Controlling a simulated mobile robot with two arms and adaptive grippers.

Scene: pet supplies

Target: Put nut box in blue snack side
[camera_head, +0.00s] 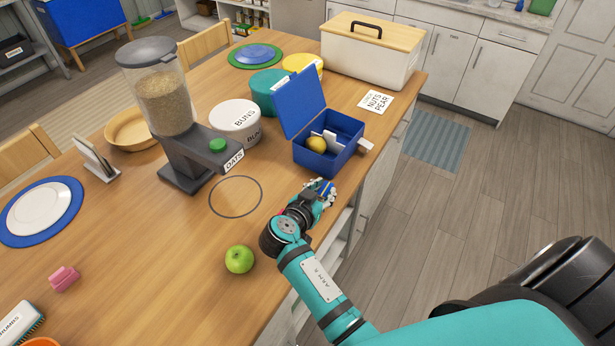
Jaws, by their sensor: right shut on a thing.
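The blue snack box (319,168) stands near the table's right edge with its lid (298,103) raised. A white divider (331,138) shows inside, with a yellow fruit (316,144) on its left. My right gripper (324,190) is just in front of the box, low over the table edge. It is shut on a small blue and white thing (323,187), seemingly the nut box, mostly hidden by the fingers. My left gripper is out of view.
A card reading nuts and pear (375,102) lies behind the snack box. An oats dispenser (165,100), a buns tub (235,120) and a green apple (239,259) are to the left. A white bread bin (365,65) stands behind. The marked circle (236,197) is empty.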

